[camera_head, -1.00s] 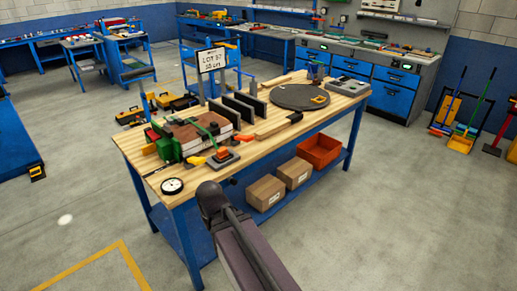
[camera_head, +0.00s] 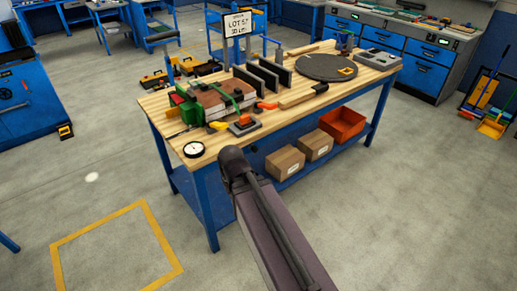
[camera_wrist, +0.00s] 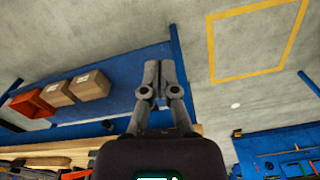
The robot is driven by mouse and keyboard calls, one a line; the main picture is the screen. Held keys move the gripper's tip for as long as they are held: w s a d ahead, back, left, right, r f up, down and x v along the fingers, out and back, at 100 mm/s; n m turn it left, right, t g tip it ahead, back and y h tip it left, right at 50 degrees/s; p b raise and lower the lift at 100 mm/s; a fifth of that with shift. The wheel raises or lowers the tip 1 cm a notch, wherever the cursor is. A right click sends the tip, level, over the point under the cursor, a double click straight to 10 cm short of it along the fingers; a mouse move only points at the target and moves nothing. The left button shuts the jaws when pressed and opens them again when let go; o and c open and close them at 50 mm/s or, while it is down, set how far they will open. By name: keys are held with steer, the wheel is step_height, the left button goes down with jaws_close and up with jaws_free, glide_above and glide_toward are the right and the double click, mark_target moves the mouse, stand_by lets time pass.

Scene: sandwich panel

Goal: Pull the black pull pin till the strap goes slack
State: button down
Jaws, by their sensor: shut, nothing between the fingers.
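The brown panel stack (camera_head: 216,98) lies at the left end of the wooden workbench (camera_head: 180,150), between green clamp parts (camera_head: 184,107). A green strap (camera_head: 229,88) runs over it towards an orange-and-grey device (camera_head: 245,122) at the bench's front. I cannot make out the black pull pin for certain. A small dark piece (camera_head: 253,150) shows just off the front edge; I cannot tell what it is. My gripper (camera_wrist: 158,68) is shut and empty in the wrist view, with floor and lower shelf beyond its fingers. In the head view my arm is in front of the bench.
Black upright plates (camera_head: 262,74), a round dark disc (camera_head: 326,67) and a dial gauge (camera_head: 194,149) stand or lie on the bench. A sign (camera_head: 238,23) rises behind. Cardboard boxes (camera_head: 285,162) and an orange bin (camera_head: 342,123) sit on the lower shelf. Floor in front is clear.

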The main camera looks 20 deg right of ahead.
steer(key=c, duration=1.4)
jaws_free()
